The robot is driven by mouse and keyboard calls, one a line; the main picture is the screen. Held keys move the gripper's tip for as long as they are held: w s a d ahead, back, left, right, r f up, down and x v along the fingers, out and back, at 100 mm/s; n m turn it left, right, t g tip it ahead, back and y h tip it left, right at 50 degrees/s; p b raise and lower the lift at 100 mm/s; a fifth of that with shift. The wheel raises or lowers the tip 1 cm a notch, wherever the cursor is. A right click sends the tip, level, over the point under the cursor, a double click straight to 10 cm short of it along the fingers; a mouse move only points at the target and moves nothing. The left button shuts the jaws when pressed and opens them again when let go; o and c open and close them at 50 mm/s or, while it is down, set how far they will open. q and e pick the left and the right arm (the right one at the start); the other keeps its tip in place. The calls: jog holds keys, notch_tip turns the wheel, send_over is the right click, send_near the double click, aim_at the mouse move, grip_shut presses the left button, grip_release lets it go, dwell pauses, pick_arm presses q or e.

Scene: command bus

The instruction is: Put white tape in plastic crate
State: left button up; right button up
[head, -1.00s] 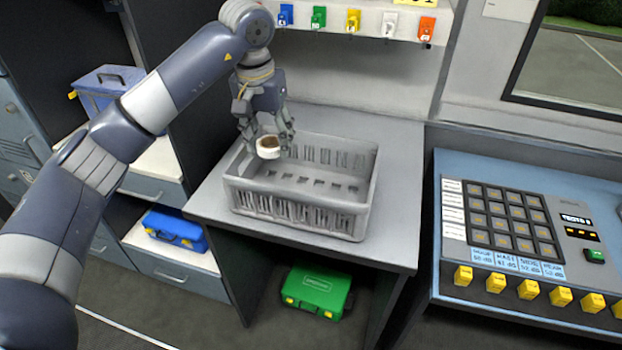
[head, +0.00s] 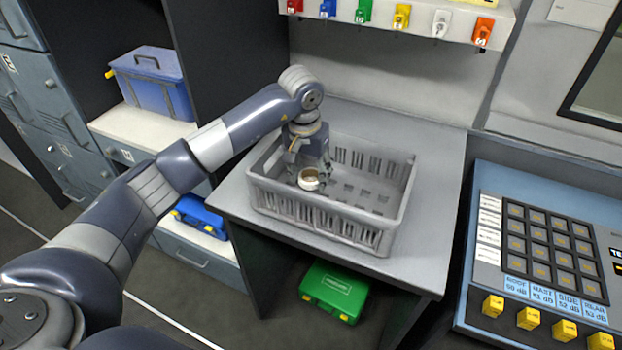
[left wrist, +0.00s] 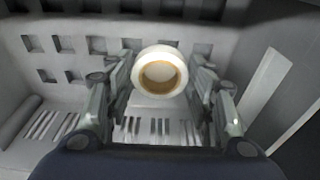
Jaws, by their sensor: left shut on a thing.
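The white tape (head: 309,179) is a small roll with a brown core. My left gripper (head: 308,172) is shut on it and holds it inside the grey plastic crate (head: 325,216), towards the crate's left part. In the left wrist view the tape (left wrist: 160,72) shows between the two fingers of the gripper (left wrist: 160,85), with the slotted crate floor and wall (left wrist: 75,40) behind it. I cannot tell whether the tape touches the crate floor. My right gripper is not in view.
The crate stands on a grey table (head: 435,200) with free room to its right. A row of coloured keys or switches (head: 401,16) hangs on the wall behind. A blue control panel (head: 560,180) is at right. A green case (head: 334,290) lies below the table.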

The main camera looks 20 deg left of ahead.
pick_arm(q)
notch_tip(320, 180, down, 2)
jog(key=shift+s+f+p, duration=0.1)
jog(key=shift+s+p, duration=0.05)
jog(key=shift+p, duration=0.15)
jog(key=shift+f, duration=0.35)
jog(key=shift+f, duration=0.15)
jog(key=o, duration=1)
jog(key=shift+r, duration=0.25)
jog(key=r, duration=0.3)
jog(key=s+r+b, duration=0.1)
jog(key=r, duration=0.3)
jog(key=r+b, duration=0.1)
jog(key=r, duration=0.2)
jog(key=shift+s+r, duration=0.2)
jog(key=shift+r, duration=0.05)
jog(key=shift+s+r, duration=0.15)
jog(key=shift+r, duration=0.5)
